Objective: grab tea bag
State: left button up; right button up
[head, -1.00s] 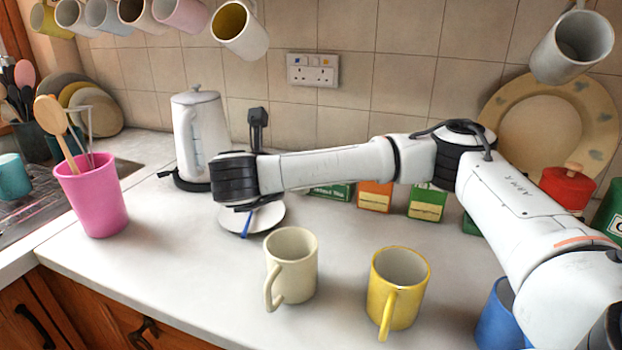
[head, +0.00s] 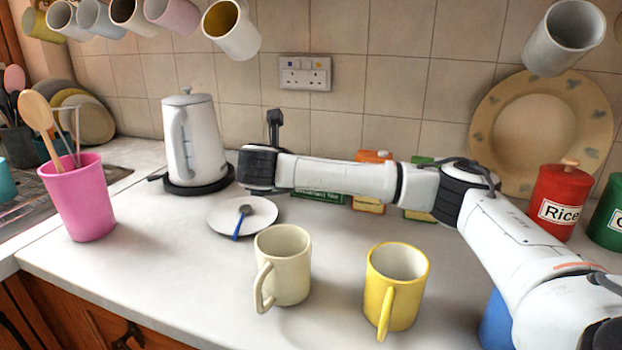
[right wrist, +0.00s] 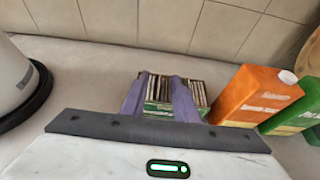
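The tea box (right wrist: 160,108) is a low green carton, open at the top, with a row of tea bags (right wrist: 202,92) standing in it. It stands near the tiled wall. In the head view only a strip of the green tea box (head: 318,197) shows below my right forearm. My right gripper (right wrist: 159,82) is open, its two bluish fingers apart over the box, with tea bags visible between and beside them. I cannot tell whether the fingertips touch any bag. In the head view the right fingers are hidden behind the arm. My left gripper is not in view.
An orange carton (right wrist: 250,97) and a green carton (right wrist: 296,113) stand right of the tea box. A white kettle (head: 192,140) is left of it. A saucer (head: 225,216) with a spoon, a cream mug (head: 284,268) and a yellow mug (head: 397,285) stand in front.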

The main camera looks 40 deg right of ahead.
grip_shut()
dwell(0.5)
